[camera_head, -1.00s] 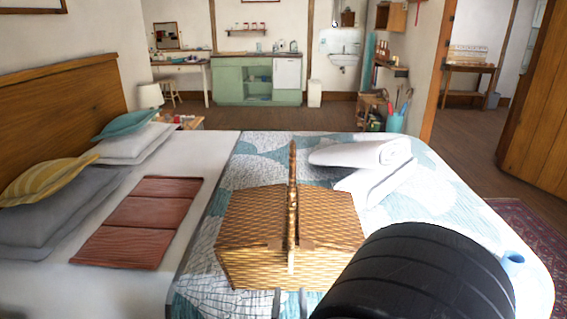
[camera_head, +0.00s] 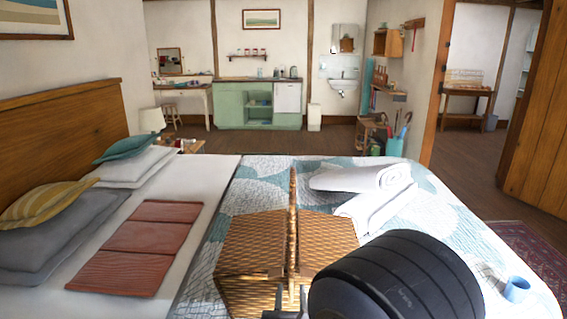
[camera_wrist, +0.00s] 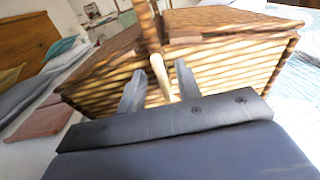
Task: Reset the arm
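My gripper (camera_wrist: 159,82) shows in the wrist view with its two fingers apart, in front of a wicker picnic basket (camera_wrist: 222,62). A pale wooden peg of the basket (camera_wrist: 160,75) appears between the fingers; I cannot tell whether they touch it. In the head view, the basket (camera_head: 250,243) stands on the bed with its handle upright. My dark arm covers its lower right, and only a small part of my gripper (camera_head: 284,314) shows at the bottom edge.
A blue cup (camera_head: 517,289) stands at the right. Open floor lies behind the bed.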

